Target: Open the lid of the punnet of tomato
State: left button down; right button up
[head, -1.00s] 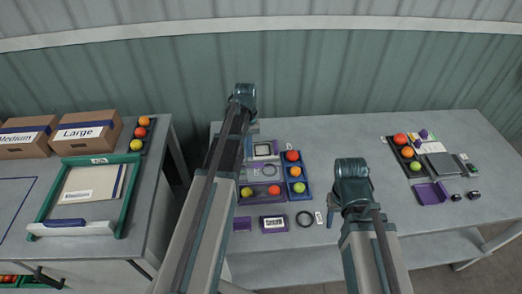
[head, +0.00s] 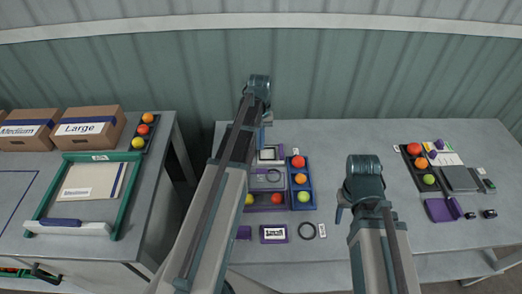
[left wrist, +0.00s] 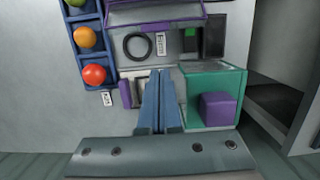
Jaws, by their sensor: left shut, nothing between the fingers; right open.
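No tomato punnet with a clear lid can be made out. A teal box (left wrist: 207,82) with a purple block (left wrist: 218,108) at its near side stands right of my left gripper (left wrist: 160,130) in the left wrist view; in the head view my arm hides it. The left gripper is shut and empty, pointing at the table beside the teal box and a small purple-and-grey piece (left wrist: 131,92). A blue tray (head: 312,184) holds red, orange and green tomatoes. A purple tray (head: 262,207) with tomatoes is partly hidden. My right gripper (head: 340,212) is open and empty at the front.
A dark tray (head: 413,165) of tomatoes and a purple scoop-like piece (head: 442,209) lie at the right. Boxes (head: 88,134) stand on the left table. Bare table lies right of the blue tray.

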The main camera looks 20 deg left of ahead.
aim_at(262, 178)
pick_arm(q)
jog(key=f+b, duration=0.3)
jog(key=s+f+b, duration=0.1)
jog(key=f+b, duration=0.5)
jog(key=shift+s+d+f, duration=0.2)
jog(key=shift+d+f, duration=0.05)
jog(key=shift+d, duration=0.1)
pick_arm(e)
notch_tip(262, 178, down, 10)
jog(key=shift+r, duration=0.25)
pick_arm(q)
jog(key=shift+s, duration=0.1)
jog(key=s+r+p, duration=0.1)
jog(key=s+d+r+p, duration=0.1)
jog(key=r+p, duration=0.1)
jog(key=shift+s+r, duration=0.1)
pick_arm(e)
notch_tip(262, 178, up, 3)
jog(key=shift+r, duration=0.1)
pick_arm(q)
jog(key=shift+d, duration=0.1)
jog(key=shift+s+d+r+t+y+p, duration=0.3)
jog(key=shift+s+r+t+p, duration=0.2)
jog(key=shift+s+r+p, duration=0.35)
jog(key=shift+w+f, duration=0.15)
pick_arm(e)
jog(key=shift+r, duration=0.8)
